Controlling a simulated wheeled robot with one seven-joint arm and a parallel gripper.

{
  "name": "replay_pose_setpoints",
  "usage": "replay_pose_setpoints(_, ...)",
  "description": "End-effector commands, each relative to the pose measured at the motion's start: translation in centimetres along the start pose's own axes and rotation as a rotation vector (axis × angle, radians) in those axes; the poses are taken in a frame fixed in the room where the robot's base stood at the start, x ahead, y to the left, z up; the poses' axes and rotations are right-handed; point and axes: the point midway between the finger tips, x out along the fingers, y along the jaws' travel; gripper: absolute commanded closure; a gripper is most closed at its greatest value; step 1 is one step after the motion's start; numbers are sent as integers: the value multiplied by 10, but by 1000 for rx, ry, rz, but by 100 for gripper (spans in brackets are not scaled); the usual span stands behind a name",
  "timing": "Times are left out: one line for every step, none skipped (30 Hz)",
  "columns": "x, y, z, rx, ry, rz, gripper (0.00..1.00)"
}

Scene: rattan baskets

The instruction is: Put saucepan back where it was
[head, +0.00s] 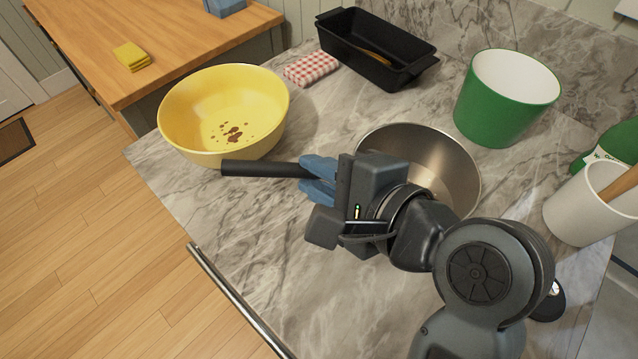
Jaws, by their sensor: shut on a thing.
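The saucepan (448,160) is a round steel pan with a long black handle (262,169) pointing left. My gripper (318,180) has its blue fingers shut on this handle. My gripper body and wrist hide the join of handle and pan and the pan's near left side. The pan looks upright and empty. I cannot tell whether its base touches the marble counter (250,240).
A black loaf tin (340,45), a checked cloth (311,69) and a green pot (490,115) stand behind. A white crock (572,215) and a green bottle (592,150) are at right. The counter's front left is clear. A wooden worktop (160,45) holds a yellow sponge (131,56).

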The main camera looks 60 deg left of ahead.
Motion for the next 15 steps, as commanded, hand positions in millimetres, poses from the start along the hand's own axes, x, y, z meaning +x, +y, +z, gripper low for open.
replay_pose_setpoints(0, 0, 0, -3, 0, -3, 100)
replay_pose_setpoints(0, 0, 0, -3, 0, -3, 100)
replay_pose_setpoints(0, -1, 0, -3, 0, -3, 100)
replay_pose_setpoints(0, -1, 0, -2, 0, -3, 100)
replay_pose_setpoints(0, -1, 0, -2, 0, -3, 100)
replay_pose_setpoints(0, -1, 0, -2, 0, -3, 100)
replay_pose_setpoints(0, -1, 0, -2, 0, -3, 100)
replay_pose_setpoints(0, -1, 0, -2, 0, -3, 100)
replay_pose_setpoints(0, -1, 0, -2, 0, -3, 100)
replay_pose_setpoints(0, 1, 0, 0, 0, 0, 78)
replay_pose_setpoints(0, 1, 0, 0, 0, 0, 75)
replay_pose_setpoints(0, 1, 0, 0, 0, 0, 71)
replay_pose_setpoints(0, 0, 0, 0, 0, -1, 68)
replay_pose_setpoints(0, 1, 0, 0, 0, -1, 65)
replay_pose_setpoints(0, 0, 0, 0, 0, -1, 62)
